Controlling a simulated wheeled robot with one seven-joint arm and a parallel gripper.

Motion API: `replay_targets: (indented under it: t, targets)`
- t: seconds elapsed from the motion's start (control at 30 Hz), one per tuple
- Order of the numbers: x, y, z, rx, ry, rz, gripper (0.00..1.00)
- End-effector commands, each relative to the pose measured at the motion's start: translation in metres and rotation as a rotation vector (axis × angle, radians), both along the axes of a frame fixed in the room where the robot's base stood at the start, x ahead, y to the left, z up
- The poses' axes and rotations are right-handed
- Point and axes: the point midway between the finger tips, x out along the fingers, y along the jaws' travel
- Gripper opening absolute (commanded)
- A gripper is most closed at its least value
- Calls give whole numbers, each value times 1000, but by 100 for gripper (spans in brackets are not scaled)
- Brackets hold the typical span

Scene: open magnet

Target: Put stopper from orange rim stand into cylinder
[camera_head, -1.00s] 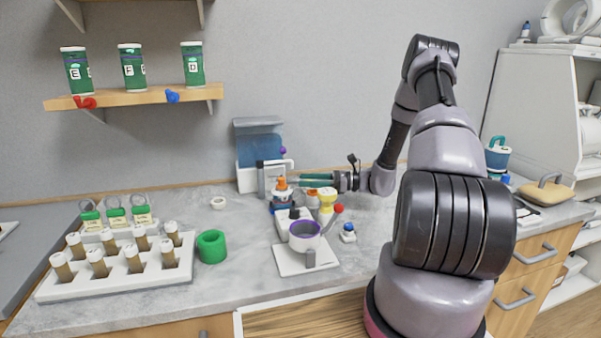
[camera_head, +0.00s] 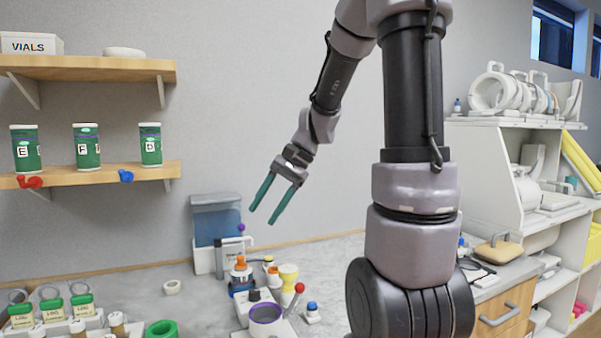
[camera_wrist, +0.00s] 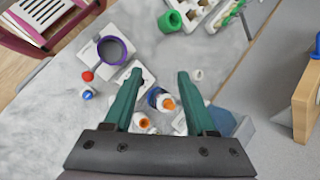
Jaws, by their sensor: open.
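My gripper (camera_head: 261,216) is open and empty, raised above the back of the counter with its green fingers pointing down and left. In the wrist view its fingers (camera_wrist: 159,74) spread above a small cluster of items. There, an orange-topped piece with a blue base (camera_wrist: 167,103) and a white piece with an orange top (camera_wrist: 145,123) lie beyond the fingers. In the head view an orange-and-white piece (camera_head: 241,264) stands on the counter. I cannot tell surely which is the orange rim stand, whether it holds a stopper, or which item is the cylinder.
A purple-rimmed cup (camera_head: 265,313) and red-knobbed lever (camera_head: 299,288) stand in front of the cluster. A blue-backed box (camera_head: 217,225) stands behind it. A green ring (camera_head: 161,330) and a vial rack are left. Wall shelves are at upper left; cabinets at right.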

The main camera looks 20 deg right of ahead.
Motion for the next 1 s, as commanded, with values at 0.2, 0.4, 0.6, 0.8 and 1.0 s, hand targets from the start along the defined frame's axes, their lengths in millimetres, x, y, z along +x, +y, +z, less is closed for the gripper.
replay_targets:
  t: [0.2, 0.4, 0.6, 0.8, 1.0]
  targets:
    - [-47, -9, 43, -221, -248, 99, 57]
    - [-85, -22, 75, -388, -475, 160, 57]
    - [-108, -33, 93, -485, -629, 188, 57]
    - [-114, -36, 98, -512, -673, 193, 57]
    - [-114, -36, 98, -511, -672, 193, 57]
